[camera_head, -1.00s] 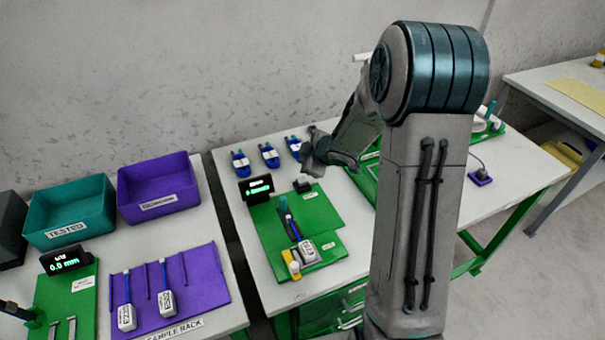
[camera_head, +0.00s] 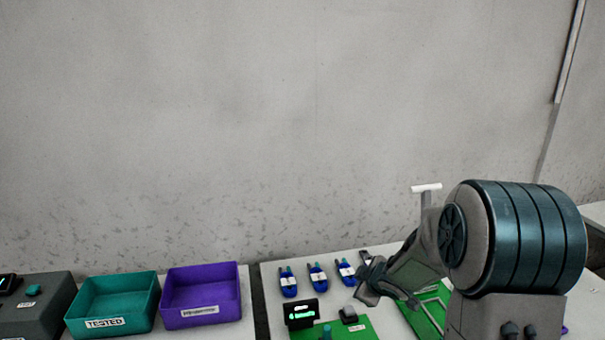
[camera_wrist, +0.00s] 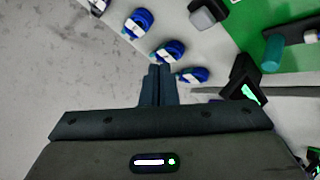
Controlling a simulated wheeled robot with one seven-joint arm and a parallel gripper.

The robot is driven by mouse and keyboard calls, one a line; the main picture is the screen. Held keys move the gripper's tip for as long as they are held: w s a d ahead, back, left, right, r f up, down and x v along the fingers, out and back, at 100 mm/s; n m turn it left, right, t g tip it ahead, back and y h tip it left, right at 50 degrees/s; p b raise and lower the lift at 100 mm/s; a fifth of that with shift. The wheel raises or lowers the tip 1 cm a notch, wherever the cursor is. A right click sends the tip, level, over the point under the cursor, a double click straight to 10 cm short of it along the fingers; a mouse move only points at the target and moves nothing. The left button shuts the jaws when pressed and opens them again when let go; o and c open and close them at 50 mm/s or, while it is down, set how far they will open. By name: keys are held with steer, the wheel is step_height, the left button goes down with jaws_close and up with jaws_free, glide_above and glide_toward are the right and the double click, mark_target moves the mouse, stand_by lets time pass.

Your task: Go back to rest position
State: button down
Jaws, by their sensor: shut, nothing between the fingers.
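My arm is folded at the right of the head view, with my gripper end low above the back of the bench. In the wrist view my gripper (camera_wrist: 157,84) has its two dark fingers together, with nothing between them. The fingertips show beside a row of blue items with white labels, one in the middle (camera_wrist: 170,50). The same row stands along the back of the bench in the head view (camera_head: 318,277). I cannot tell from these views how high the fingers are above the bench.
A teal bin (camera_head: 113,303) marked TESTED and a purple bin (camera_head: 203,297) stand at the left. A small black display (camera_head: 301,313) and a green board (camera_head: 352,326) are in front of the blue items. The wall (camera_head: 250,120) rises behind; the space above the bins is clear.

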steer(key=s+d+r+m+g+h, duration=0.2)
steer(key=s+d+r+m+h, duration=0.2)
steer(key=s+r+m, duration=0.6)
steer(key=s+a+m+g+y, duration=0.1)
steer(key=s+a+g, duration=0.1)
steer(key=s, duration=0.8)
steer(key=s+a+m+g+y, duration=0.1)
steer(key=s+a, duration=0.3)
steer(key=s, duration=0.5)
steer(key=shift+s+g, duration=0.4)
steer(key=shift+g, duration=0.1)
